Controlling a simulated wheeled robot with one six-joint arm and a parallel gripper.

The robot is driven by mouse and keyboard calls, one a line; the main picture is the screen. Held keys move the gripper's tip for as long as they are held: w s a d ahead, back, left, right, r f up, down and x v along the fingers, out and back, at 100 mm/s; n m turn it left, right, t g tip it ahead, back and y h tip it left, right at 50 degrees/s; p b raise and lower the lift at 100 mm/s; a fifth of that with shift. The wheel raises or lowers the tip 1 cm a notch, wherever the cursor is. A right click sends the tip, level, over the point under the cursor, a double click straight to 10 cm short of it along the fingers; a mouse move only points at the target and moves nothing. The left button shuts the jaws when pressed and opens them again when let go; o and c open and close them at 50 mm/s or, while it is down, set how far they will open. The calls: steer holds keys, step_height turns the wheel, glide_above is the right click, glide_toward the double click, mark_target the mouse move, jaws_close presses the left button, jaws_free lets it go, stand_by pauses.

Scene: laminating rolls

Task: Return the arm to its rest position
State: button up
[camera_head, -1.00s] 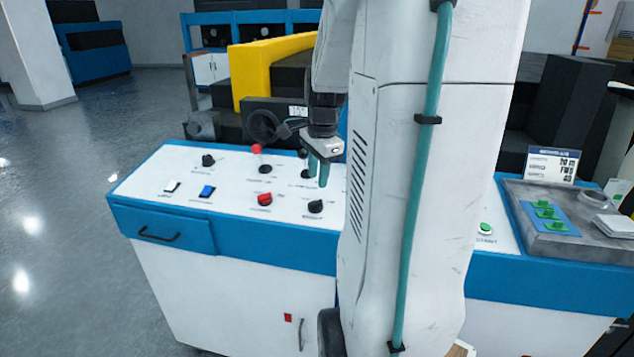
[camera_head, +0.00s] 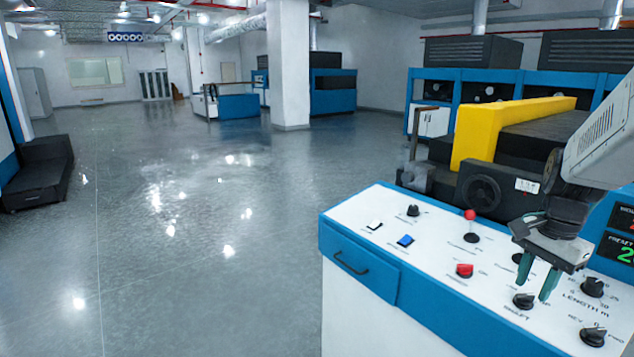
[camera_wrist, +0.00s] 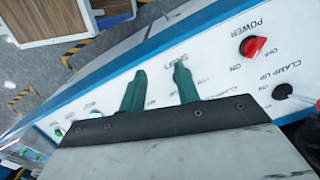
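My gripper (camera_head: 537,280) hangs at the right of the head view, above the white top of the control panel (camera_head: 350,214). Its two green fingers point down and stand apart with nothing between them. In the wrist view the gripper (camera_wrist: 160,85) also shows its two fingers apart and empty over the panel. A black knob (camera_head: 524,300) stands just beside the fingers in the head view. A red knob (camera_head: 464,270) is left of them and also shows in the wrist view (camera_wrist: 254,46). I cannot tell the exact height of the fingertips above the panel.
A red-ball lever (camera_head: 470,215), a blue switch (camera_head: 405,240) and several black knobs stand up from the panel. A yellow machine part (camera_head: 480,135) rises behind it. The grey floor (camera_head: 180,240) left of the panel is wide and clear.

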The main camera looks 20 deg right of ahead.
steer(key=s+a+r+n, duration=0.1)
steer(key=s+a+n, duration=0.2)
steer(key=a+n, duration=0.2)
steer(key=s+a+r+n, duration=0.2)
steer(key=a+n, duration=0.4)
steer(key=a, duration=0.5)
steer(key=s+a+r+n+t, duration=0.1)
steer(key=s+a+r+n, duration=0.1)
steer(key=a+n, duration=0.3)
steer(key=s+a, duration=0.1)
steer(key=a, duration=0.3)
steer(key=shift+s+r, duration=0.15)
steer(key=shift+s, duration=0.15)
